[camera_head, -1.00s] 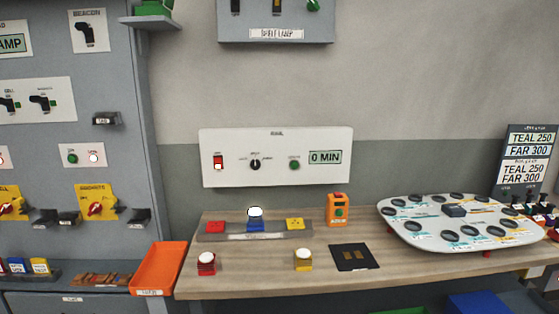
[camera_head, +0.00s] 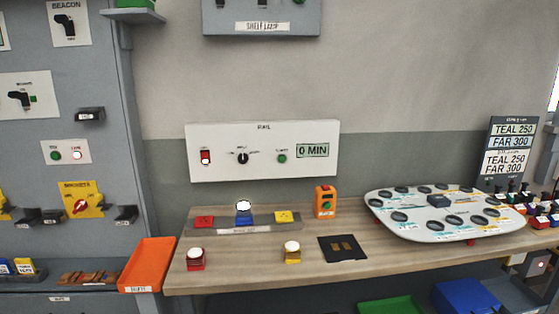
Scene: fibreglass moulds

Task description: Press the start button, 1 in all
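A white wall panel (camera_head: 225,168) above the bench carries a red rocker switch (camera_head: 205,157), a black rotary knob (camera_head: 243,158), a green button (camera_head: 282,158) labelled in small print that looks like "START", and a display (camera_head: 312,150) reading "0 MIN". An orange box (camera_head: 326,193) with a green button (camera_head: 326,206) stands on the bench below the panel. The cabinet at the left also has a green button (camera_head: 56,155) beside a lit white-red one (camera_head: 77,155). Neither of my grippers is in view.
The wooden bench (camera_head: 230,276) holds red and yellow blocks with white domes, a row of coloured blocks, a black pad (camera_head: 343,249) and a white board (camera_head: 410,230) with round holes. An orange tray (camera_head: 147,265) sits at its left end. The wall before the panel is clear.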

